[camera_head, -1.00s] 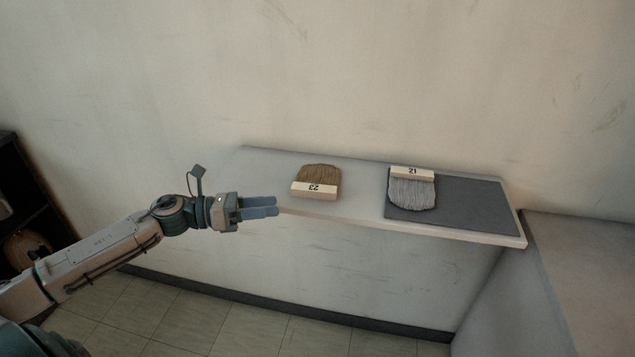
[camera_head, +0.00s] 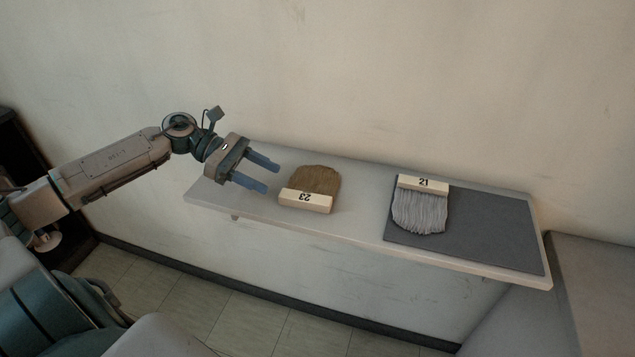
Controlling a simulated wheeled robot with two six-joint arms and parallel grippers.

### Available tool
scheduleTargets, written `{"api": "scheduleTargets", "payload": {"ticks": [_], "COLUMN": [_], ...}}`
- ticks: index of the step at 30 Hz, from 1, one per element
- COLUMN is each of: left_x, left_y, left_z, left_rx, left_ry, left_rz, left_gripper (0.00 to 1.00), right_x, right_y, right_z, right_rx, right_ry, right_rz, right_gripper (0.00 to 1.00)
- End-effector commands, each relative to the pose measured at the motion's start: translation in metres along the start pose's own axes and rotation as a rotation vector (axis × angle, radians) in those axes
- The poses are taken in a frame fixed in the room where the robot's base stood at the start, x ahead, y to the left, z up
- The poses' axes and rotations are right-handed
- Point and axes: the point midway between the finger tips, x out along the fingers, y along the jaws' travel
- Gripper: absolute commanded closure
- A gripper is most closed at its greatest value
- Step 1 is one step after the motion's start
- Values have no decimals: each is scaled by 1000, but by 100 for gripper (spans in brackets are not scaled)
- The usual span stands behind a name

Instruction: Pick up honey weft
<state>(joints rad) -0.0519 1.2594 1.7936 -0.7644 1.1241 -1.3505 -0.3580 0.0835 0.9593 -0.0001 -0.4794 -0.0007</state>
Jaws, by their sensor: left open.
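The honey weft (camera_head: 319,179) is a golden-brown fringe on a cream block marked 23. It lies on the bare left part of the pale wall shelf (camera_head: 350,222), with its block toward the front edge and its fringe toward the wall. My left gripper (camera_head: 266,176) is open and empty. Its two blue-grey fingers point right toward the weft, just left of it, with a small gap in the picture. Its height over the shelf is hard to tell. My right gripper is not in view.
A grey weft (camera_head: 419,210) with a block marked 21 lies on a dark grey mat (camera_head: 490,232) on the shelf's right part. The wall stands right behind the shelf. A grey surface (camera_head: 600,280) stands at the right. Bare shelf lies between the two wefts.

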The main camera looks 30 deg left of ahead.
Motion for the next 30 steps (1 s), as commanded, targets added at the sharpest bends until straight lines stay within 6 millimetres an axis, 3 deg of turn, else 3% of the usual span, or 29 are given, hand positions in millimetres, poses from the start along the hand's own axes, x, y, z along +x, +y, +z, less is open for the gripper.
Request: {"api": "scheduleTargets", "payload": {"ticks": [12,21,30], "left_x": [43,54,85], "left_y": [0,0,-3], "left_z": [2,4,12], "left_rx": [0,-1,-1], "left_ry": [-6,-4,-7], "left_rz": [0,1,1], "left_gripper": [47,47,47], "right_x": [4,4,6], "right_y": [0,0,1], "right_z": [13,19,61], "right_rx": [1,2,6], "right_ry": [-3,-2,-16], "right_rz": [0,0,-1], "right_gripper": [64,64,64]}}
